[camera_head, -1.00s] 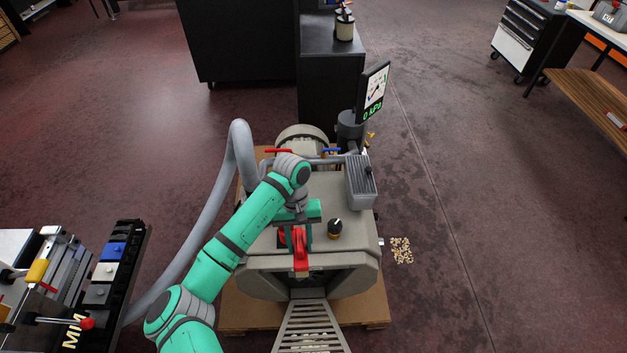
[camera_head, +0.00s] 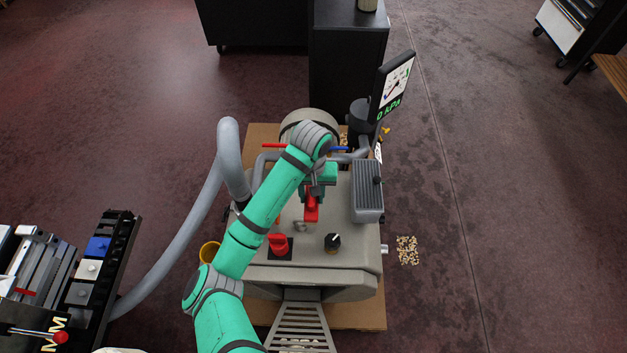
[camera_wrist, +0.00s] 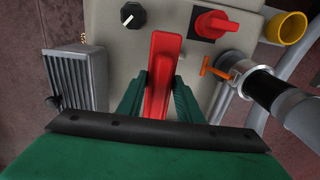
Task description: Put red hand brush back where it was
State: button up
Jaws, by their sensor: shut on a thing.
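The red hand brush (camera_wrist: 160,75) is between the green fingers of my gripper (camera_wrist: 158,95) in the wrist view. My gripper is shut on its red body. In the head view the red brush (camera_head: 311,207) hangs below my gripper (camera_head: 318,190), over the top of the grey machine (camera_head: 345,262). I cannot tell whether the brush touches the machine's top. Its bristles are not visible.
A red rotary switch (camera_head: 279,244) and a black knob (camera_head: 333,242) sit at the machine's front. A ribbed grey box (camera_head: 367,190) is at right, below a gauge display (camera_head: 393,88). A grey hose (camera_head: 226,160) curves at left. Pellets (camera_head: 407,250) lie on the floor.

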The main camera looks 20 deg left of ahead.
jog(key=w+a+f, duration=0.1)
jog(key=w+f, duration=0.2)
jog(key=w, duration=0.1)
jog(key=w+a+f, duration=0.1)
jog(key=w+f, duration=0.2)
jog(key=w, duration=0.1)
jog(key=w+a+f, duration=0.2)
jog(key=w+f, duration=0.1)
jog(key=w, duration=0.1)
jog(key=shift+w+a+f, duration=0.1)
jog(key=shift+w+f, duration=0.05)
jog(key=shift+f, duration=1.7)
jog(key=o, duration=1)
jog(key=shift+r, duration=0.15)
notch_tip(320, 180, up, 12)
